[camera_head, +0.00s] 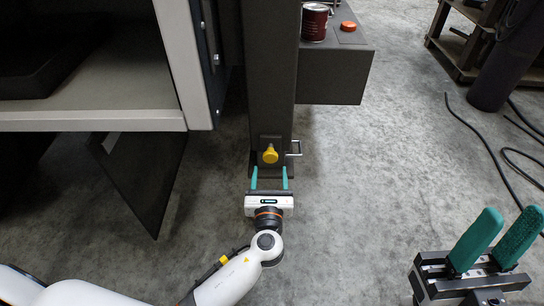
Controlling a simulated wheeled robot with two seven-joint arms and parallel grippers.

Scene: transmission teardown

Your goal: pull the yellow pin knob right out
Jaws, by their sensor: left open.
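The yellow pin knob (270,155) sticks out of the front of a dark upright post (270,75), near its foot. My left gripper (270,178) is open, with its two green fingers pointing up the picture toward the knob. In the picture the knob sits just beyond the fingertips and between their lines, and nothing is between the fingers. My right gripper (505,240) is at the lower right, far from the knob. Its two green fingers stand apart with a gap between them, empty.
A dark box on the post (335,75) carries a red can (314,22) and an orange cap (348,26). A grey cabinet (95,121) stands left, with a dark panel below. Black cables (475,130) lie on the floor at right.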

